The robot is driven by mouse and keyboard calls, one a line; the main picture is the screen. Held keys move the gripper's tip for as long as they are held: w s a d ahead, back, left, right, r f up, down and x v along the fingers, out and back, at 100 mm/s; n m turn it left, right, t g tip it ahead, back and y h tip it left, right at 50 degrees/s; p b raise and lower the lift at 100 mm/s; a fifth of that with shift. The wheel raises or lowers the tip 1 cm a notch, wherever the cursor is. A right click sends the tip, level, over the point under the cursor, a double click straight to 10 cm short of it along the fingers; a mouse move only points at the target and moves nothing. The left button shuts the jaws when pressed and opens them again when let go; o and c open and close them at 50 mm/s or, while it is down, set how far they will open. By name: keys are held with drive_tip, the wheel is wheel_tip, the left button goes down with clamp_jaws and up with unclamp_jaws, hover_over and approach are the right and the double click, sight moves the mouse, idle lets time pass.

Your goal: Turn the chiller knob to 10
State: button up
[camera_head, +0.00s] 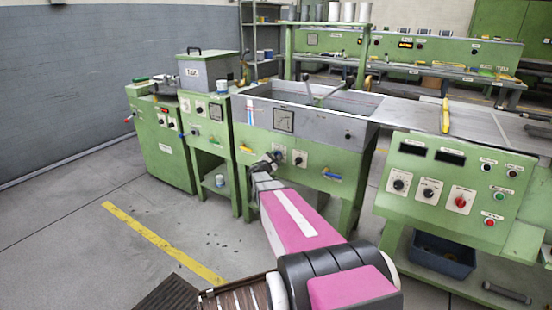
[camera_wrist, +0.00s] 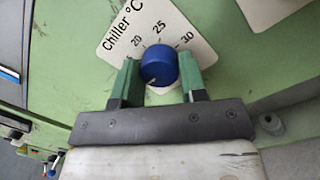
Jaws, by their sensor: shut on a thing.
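The chiller knob (camera_wrist: 160,66) is a round blue knob in the wrist view, on a white plate (camera_wrist: 117,40) marked "Chiller °C". The numbers 20, 25 and 30 show around its upper side; the lower part of the dial is hidden. A pale pointer mark on the knob faces down and slightly left in the picture. My gripper (camera_wrist: 159,82) has its two green fingers on either side of the knob, shut on it. In the head view my gripper (camera_head: 268,160) is at the front panel of the green tank machine, covering much of the knob.
The tank machine (camera_head: 290,135) has another dark knob (camera_head: 299,158) just right of my gripper and a blue-handled valve (camera_head: 332,176) further right. A control cabinet (camera_head: 450,190) with several knobs stands at the right. The floor at the left, with a yellow stripe (camera_head: 160,242), is clear.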

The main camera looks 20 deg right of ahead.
drive_tip(key=shift+n, duration=0.4)
drive_tip(key=o, duration=0.9)
drive_tip(key=v, duration=1)
drive_tip(key=shift+s+a, duration=0.25)
drive_tip(key=shift+a, duration=0.05)
drive_tip(key=shift+s, duration=0.1)
